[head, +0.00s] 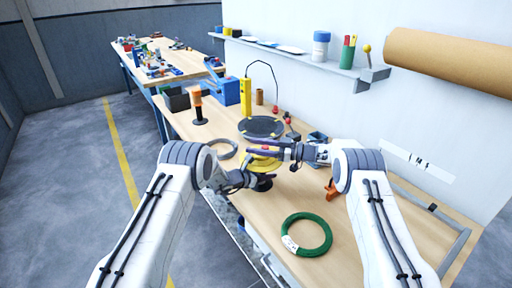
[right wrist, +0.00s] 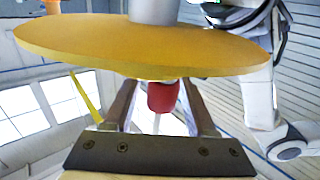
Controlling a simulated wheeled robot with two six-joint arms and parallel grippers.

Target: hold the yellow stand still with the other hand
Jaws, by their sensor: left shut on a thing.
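The yellow stand (head: 264,164) is on the near workbench, partly hidden by my two grippers. My left gripper (head: 262,182) is at its near lower edge, shut on it. My right gripper (head: 268,151) reaches in from the right, level across the stand's top in the head view. In the right wrist view, the stand's yellow disc (right wrist: 150,45) with a grey post spans the top of the picture. The right fingers (right wrist: 162,110) are apart there, with a red piece (right wrist: 162,97) showing between them; I cannot tell whether they touch it.
A green coil (head: 327,240) with a white label lies at the front of the bench. A grey ring (head: 234,152) lies left of the stand. A black round plate (head: 261,127) is behind it. An orange-and-black tool (head: 198,106) stands farther left. A brown paper roll (head: 450,63) hangs on the wall.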

